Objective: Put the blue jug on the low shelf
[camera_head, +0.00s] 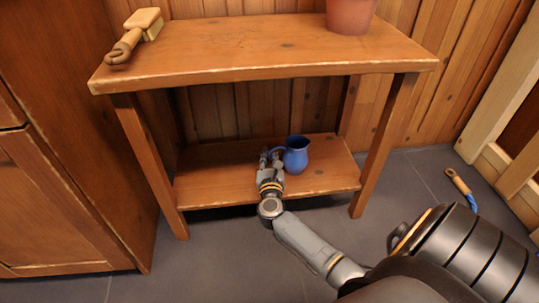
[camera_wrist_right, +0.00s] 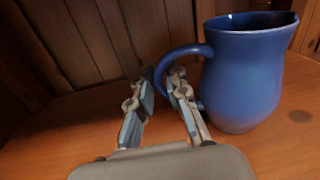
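The blue jug (camera_head: 295,155) stands upright on the low shelf (camera_head: 215,186), right of its middle. My right gripper (camera_head: 271,160) is low over the shelf, just left of the jug at its handle. In the right wrist view, the jug (camera_wrist_right: 245,75) is at the right with its handle (camera_wrist_right: 172,60) toward the fingers. There my right gripper (camera_wrist_right: 161,92) has its fingers apart; one is in front of the handle's loop, the other left of it. I see no grip on the handle; exact contact is unclear. My left gripper is not in view.
The upper tabletop (camera_head: 230,45) overhangs the shelf, with a brush (camera_head: 135,33) at its left and a terracotta pot (camera_head: 350,12) at its right. Table legs flank the shelf. A wooden cabinet (camera_head: 60,190) stands left. A blue-and-wood handled item (camera_head: 459,184) lies on the floor at right.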

